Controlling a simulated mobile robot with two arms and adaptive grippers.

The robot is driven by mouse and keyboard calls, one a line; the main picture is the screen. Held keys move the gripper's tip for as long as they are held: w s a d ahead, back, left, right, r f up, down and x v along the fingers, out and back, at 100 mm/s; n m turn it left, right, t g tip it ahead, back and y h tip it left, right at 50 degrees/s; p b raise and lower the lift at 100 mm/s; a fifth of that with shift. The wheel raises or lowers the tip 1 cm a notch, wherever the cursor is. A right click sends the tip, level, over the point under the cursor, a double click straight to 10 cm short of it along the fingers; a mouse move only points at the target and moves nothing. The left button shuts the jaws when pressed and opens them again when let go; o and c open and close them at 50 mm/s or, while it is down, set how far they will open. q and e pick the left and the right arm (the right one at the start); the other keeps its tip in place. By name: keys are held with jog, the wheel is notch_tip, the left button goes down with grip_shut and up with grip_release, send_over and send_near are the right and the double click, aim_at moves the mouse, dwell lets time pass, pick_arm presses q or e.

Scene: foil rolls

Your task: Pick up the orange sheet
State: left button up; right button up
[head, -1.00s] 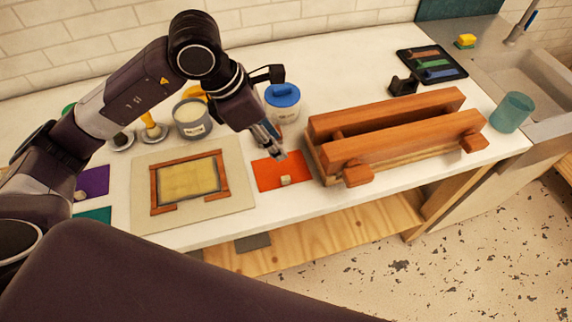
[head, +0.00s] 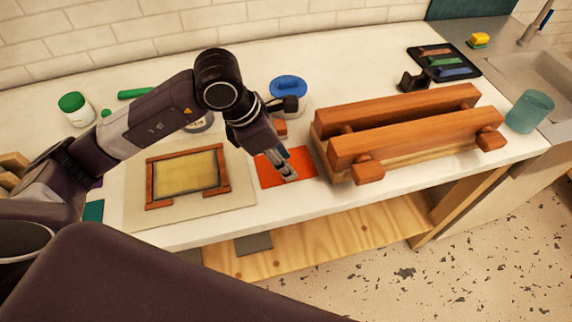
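The orange sheet (head: 269,174) lies flat on the white counter, between the framed yellow panel and the wooden clamp press. My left gripper (head: 289,177) points down over the right part of the sheet, with its fingertips at or just above the surface. The small pale block on the sheet is hidden behind the fingertips. From this angle I cannot tell whether the fingers are open or closed on it. My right gripper is out of view.
The wooden press (head: 400,135) stands close to the right of the sheet. The framed yellow panel (head: 187,172) lies to the left on a beige board (head: 238,190). A blue-lidded tub (head: 289,90) stands behind. The counter's front edge is near the sheet.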

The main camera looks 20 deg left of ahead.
pick_arm(q)
jog(key=x, duration=0.1)
jog(key=p+x, duration=0.1)
jog(key=x, duration=0.1)
jog(key=shift+s+f, duration=0.15)
jog(key=shift+s, duration=0.2)
jog(key=shift+w+f, duration=0.15)
jog(key=shift+f, duration=0.2)
jog(key=shift+c, duration=0.3)
grip_shut()
